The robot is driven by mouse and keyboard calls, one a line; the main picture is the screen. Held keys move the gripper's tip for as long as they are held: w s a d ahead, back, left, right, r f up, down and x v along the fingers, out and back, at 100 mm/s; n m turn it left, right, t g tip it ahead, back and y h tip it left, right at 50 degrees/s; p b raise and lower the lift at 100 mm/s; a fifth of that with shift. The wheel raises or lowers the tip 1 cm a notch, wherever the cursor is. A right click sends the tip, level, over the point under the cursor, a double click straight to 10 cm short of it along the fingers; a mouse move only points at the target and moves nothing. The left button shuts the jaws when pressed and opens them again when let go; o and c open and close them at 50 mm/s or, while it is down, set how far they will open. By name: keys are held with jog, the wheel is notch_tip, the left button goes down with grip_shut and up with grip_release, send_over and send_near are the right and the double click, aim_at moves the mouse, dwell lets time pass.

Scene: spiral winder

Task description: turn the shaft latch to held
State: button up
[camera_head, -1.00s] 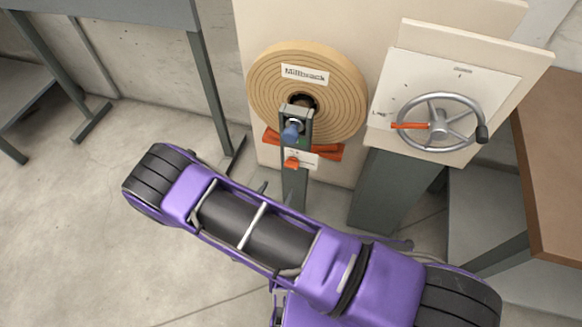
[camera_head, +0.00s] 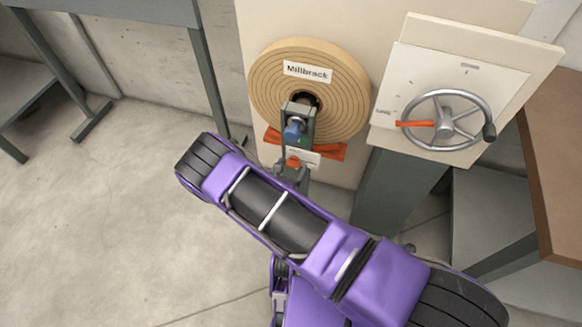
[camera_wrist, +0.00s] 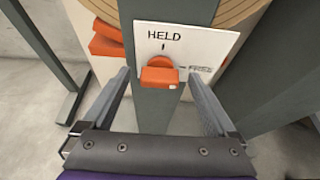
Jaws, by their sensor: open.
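The shaft latch (camera_wrist: 160,76) is a small orange knob with a blocky lever on a white plate (camera_wrist: 205,45) fixed to a grey post. The plate reads HELD above the knob and FREE to its right. The lever lies roughly crosswise, its marked end towards the FREE side. My gripper (camera_wrist: 157,80) is open, with one finger on each side of the latch in the wrist view; I see no contact. In the head view the orange latch (camera_head: 293,162) shows just above my gripper (camera_head: 291,175), partly covered by it.
Above the latch are a blue knob (camera_head: 293,129) on the post and a tan spiral roll (camera_head: 342,92) labelled Millbrack. Orange pieces (camera_head: 331,151) stick out behind the post. A handwheel (camera_head: 446,119) with an orange pointer stands to the right. Open floor lies left.

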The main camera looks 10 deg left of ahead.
jog(key=c, duration=1.4)
jog(key=shift+o, duration=0.2)
jog(key=shift+h, duration=0.3)
jog(key=n, duration=0.1)
jog(key=n+h, duration=0.1)
jog(key=n, duration=0.1)
jog(key=shift+a+f+h, duration=0.1)
jog(key=shift+a+h, duration=0.2)
jog(key=n+h, duration=0.2)
jog(key=n, duration=0.1)
jog(key=shift+w+a+f, duration=0.1)
jog(key=shift+a+f, duration=0.05)
jog(key=shift+a, duration=0.1)
jog(key=n, duration=0.1)
jog(key=n+h, duration=0.1)
jog(key=n+t+h, duration=0.1)
jog(key=shift+a+f+n, duration=0.1)
jog(key=shift+f+n, duration=0.15)
jog(key=shift+n, duration=0.05)
jog(key=shift+a+f+n+t+h, duration=0.1)
jog(key=shift+n+t+h, duration=0.2)
jog(key=shift+n, duration=0.65)
jog(key=shift+f+n+t+h, duration=0.15)
jog(key=shift+n+t, duration=0.25)
jog(key=shift+n, duration=0.55)
